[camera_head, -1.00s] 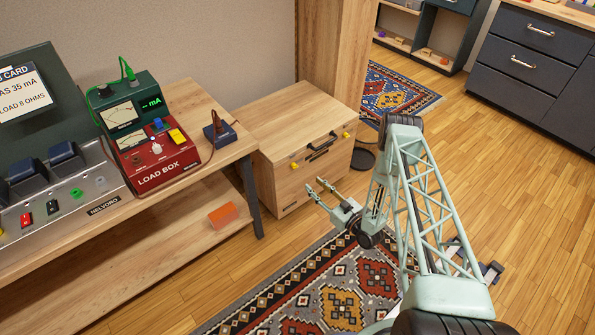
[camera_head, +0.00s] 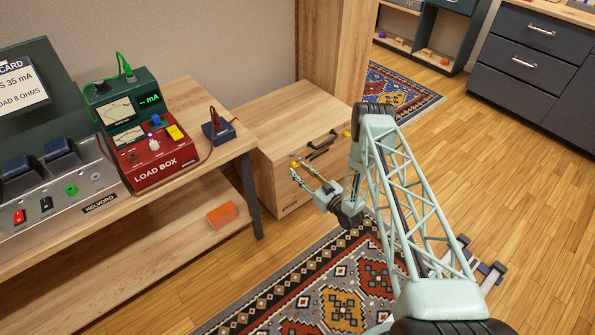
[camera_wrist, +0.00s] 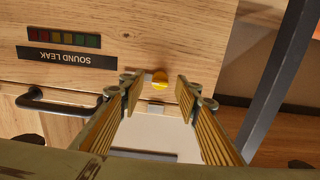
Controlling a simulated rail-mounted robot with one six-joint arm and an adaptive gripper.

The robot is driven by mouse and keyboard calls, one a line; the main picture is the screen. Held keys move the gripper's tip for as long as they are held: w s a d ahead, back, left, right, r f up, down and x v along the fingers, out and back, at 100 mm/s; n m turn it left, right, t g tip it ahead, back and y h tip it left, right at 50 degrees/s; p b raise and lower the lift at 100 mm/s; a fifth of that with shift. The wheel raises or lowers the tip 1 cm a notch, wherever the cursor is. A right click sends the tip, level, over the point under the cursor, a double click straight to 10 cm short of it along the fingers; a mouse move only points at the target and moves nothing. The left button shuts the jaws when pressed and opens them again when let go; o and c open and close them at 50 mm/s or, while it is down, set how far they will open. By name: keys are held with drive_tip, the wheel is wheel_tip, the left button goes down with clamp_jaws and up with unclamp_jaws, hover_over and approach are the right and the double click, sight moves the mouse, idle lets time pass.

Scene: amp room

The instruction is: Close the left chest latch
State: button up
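The wooden chest (camera_head: 290,120) stands on the floor beyond the bench, its lid down. Its left latch (camera_head: 294,164) has a yellow tab on the front face; the right latch (camera_head: 347,134) is farther along that face. My gripper (camera_head: 302,171) is open and empty, its fingertips close in front of the left latch. In the wrist view, a yellow latch tab (camera_wrist: 160,79) shows between the spread fingers (camera_wrist: 158,96), with a pale metal plate beside it. I cannot tell whether the fingers touch the latch, nor whether it is fastened.
A black handle (camera_head: 321,147) sits between the latches; it also shows in the wrist view (camera_wrist: 60,105). The bench (camera_head: 205,160) stands left of the chest, holding a red load box (camera_head: 155,160). A patterned rug (camera_head: 335,290) lies on the floor below my arm.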

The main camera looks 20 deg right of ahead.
drive_tip(key=shift+x, duration=0.85)
drive_tip(key=shift+c, duration=0.7)
drive_tip(key=c, duration=0.7)
